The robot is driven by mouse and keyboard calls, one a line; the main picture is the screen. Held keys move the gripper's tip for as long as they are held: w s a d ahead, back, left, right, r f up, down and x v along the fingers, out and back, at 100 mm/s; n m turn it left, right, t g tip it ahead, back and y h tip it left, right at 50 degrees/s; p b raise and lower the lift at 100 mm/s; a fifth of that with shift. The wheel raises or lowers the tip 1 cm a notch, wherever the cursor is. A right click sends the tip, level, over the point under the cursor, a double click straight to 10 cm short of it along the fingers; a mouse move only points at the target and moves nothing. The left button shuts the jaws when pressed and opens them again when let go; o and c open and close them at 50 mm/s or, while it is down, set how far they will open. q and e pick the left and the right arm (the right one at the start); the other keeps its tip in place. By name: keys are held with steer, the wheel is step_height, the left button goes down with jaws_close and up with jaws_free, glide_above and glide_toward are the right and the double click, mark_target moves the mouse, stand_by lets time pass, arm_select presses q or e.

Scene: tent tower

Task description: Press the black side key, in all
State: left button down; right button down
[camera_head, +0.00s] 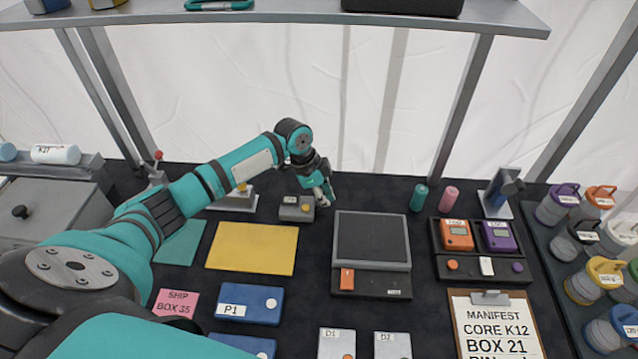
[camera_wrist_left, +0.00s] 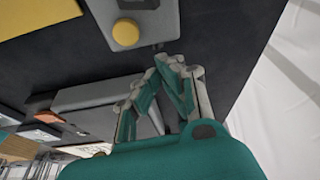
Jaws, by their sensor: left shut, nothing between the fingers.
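A small grey box (camera_head: 297,208) with a yellow round button on top stands on the dark table, at the back centre. In the left wrist view the grey box (camera_wrist_left: 140,22) and its yellow button (camera_wrist_left: 126,32) show at the top. My left gripper (camera_head: 325,197) is shut and empty, low beside the box's right side. In the left wrist view its closed fingertips (camera_wrist_left: 168,64) lie near the box's edge, with a small dark spot there. I cannot tell whether they touch. A black side key cannot be made out clearly. My right gripper is not in view.
A grey device with a dark plate (camera_head: 371,237) stands right of the box. A yellow mat (camera_head: 252,248) lies in front, and a blue P1 case (camera_head: 249,304) nearer. A green cylinder (camera_head: 419,198) stands farther right. Bare table lies between the gripper and that cylinder.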

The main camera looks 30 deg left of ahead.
arm_select(q)
steer(key=shift+x, duration=1.2)
